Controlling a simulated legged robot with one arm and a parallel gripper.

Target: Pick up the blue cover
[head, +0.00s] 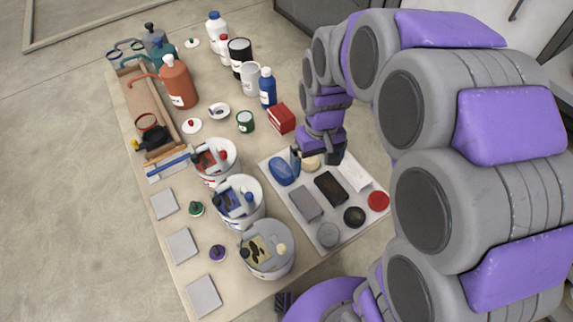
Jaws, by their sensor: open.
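A blue oval piece (283,172), which looks like the blue cover, lies at the upper left of a white board (296,229) on the table. My gripper (316,160) is open and points down over the board's upper edge. It is just right of the blue piece, with its left finger close to that piece's right side. I cannot tell whether they touch. A beige round piece (311,163) shows under and between the fingers, partly hidden. Nothing is visibly held.
The board also bears a grey block (306,203), a black block (331,188), a red disc (378,201) and other discs. A red box (281,119) and a blue bottle (267,87) stand behind. White buckets (266,250) stand to the left.

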